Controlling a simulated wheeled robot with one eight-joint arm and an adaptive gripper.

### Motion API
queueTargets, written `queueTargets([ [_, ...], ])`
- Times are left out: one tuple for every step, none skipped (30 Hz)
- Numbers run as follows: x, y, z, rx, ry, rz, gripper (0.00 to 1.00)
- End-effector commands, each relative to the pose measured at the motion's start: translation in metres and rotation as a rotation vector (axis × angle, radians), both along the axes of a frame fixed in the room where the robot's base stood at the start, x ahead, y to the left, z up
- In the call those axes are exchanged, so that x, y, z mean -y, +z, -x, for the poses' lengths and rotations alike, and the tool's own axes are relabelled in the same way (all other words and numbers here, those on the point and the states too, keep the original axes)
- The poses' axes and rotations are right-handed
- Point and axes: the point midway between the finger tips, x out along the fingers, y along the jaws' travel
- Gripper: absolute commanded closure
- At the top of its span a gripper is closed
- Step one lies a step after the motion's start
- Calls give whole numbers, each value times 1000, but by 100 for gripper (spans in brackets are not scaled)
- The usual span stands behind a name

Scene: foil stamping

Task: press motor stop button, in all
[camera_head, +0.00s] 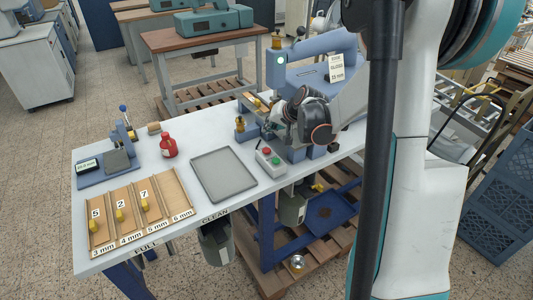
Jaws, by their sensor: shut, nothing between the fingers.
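A small grey control box (270,162) sits on the white bench near its front edge. It has a red button (266,151) and a green button (276,161). Which of these is the motor stop is not labelled legibly. My gripper (287,112) is above and behind the box, in front of the blue stamping machine (318,75). It appears shut and empty, apart from the box, and its fingertips are partly hidden by my wrist.
A grey tray (223,174) lies left of the box. A red bottle (168,146), a blue gauge stand (108,165) and a wooden sorting tray (105,236) with yellow pieces are further left.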

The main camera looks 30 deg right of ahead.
Motion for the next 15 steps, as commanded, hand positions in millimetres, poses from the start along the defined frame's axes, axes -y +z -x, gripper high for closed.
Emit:
queueTargets([
  [0, -11, 0, 0, 0, 0, 100],
  [0, -16, 0, 0, 0, 0, 100],
  [0, -21, 0, 0, 0, 0, 100],
  [0, -25, 0, 0, 0, 0, 100],
  [0, -29, 0, 0, 0, 0, 100],
  [0, -34, 0, 0, 0, 0, 100],
  [0, -38, 0, 0, 0, 0, 100],
  [0, -43, 0, 0, 0, 0, 100],
  [0, -47, 0, 0, 0, 0, 100],
  [0, -50, 0, 0, 0, 0, 100],
  [0, -53, 0, 0, 0, 0, 100],
  [0, -56, 0, 0, 0, 0, 100],
  [0, -57, 0, 0, 0, 0, 100],
  [0, -58, 0, 0, 0, 0, 100],
  [0, -59, 0, 0, 0, 0, 100],
])
